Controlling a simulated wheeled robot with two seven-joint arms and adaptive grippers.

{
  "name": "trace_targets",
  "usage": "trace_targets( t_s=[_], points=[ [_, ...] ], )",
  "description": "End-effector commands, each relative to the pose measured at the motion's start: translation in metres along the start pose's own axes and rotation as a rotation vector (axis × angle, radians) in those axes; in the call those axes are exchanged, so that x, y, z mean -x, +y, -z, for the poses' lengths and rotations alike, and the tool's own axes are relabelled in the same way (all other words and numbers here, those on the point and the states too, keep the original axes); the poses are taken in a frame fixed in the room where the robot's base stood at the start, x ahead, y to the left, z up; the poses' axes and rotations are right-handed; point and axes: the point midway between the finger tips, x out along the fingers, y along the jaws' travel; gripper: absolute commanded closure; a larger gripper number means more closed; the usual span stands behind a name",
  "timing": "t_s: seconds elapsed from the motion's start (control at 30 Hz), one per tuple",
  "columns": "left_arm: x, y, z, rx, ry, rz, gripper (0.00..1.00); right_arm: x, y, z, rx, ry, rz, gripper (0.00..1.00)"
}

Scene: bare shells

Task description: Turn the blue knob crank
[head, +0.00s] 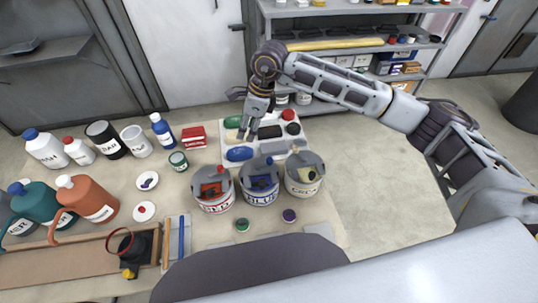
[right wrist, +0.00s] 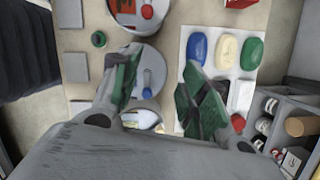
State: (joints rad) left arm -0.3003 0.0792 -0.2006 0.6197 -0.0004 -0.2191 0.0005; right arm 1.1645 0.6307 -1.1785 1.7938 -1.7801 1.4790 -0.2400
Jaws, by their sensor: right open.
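In the head view a white can labelled BLUE (head: 262,198) stands between a can with red contents (head: 215,204) and a third can (head: 302,190). A grey lid partly covers its blue contents. In the right wrist view a small blue knob (right wrist: 147,93) shows on the grey lid (right wrist: 151,62), between my finger pads in the picture. A red knob (right wrist: 147,11) shows on the can above it. My right gripper (head: 248,134) is open and empty; it also shows in the right wrist view (right wrist: 168,90). Contact with the knob is not seen. My left gripper is out of view.
A white tray (head: 226,127) with coloured oval pieces lies behind the cans. Several bottles and jugs (head: 95,205) stand at the left. A red box (head: 193,138) is near the tray. Metal shelves (head: 345,45) stand at the back. Small green (head: 242,225) and purple (head: 289,216) lids lie in front.

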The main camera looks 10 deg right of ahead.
Motion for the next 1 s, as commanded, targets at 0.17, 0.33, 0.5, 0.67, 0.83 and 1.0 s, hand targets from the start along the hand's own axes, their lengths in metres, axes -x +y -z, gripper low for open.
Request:
trace_targets(
  t_s=[0.17, 0.33, 0.5, 0.67, 0.83, 1.0],
  points=[
    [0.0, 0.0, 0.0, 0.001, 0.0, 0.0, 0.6, 0.001, -0.005, 0.023, 0.024, 0.104, 0.024, 0.56],
    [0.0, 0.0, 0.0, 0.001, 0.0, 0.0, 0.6, 0.005, -0.007, 0.048, 0.049, 0.221, 0.026, 0.56],
    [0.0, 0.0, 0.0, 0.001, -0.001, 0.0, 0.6, 0.01, -0.002, 0.065, 0.074, 0.3, 0.0, 0.56],
    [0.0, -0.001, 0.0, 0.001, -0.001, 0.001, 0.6, 0.011, -0.002, 0.067, 0.096, 0.31, -0.006, 0.56],
    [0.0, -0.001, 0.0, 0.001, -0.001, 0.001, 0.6, 0.011, -0.002, 0.067, 0.097, 0.309, -0.006, 0.56],
    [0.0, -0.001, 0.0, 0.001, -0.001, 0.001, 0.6, 0.01, -0.002, 0.067, 0.097, 0.308, -0.007, 0.56]
  ],
)
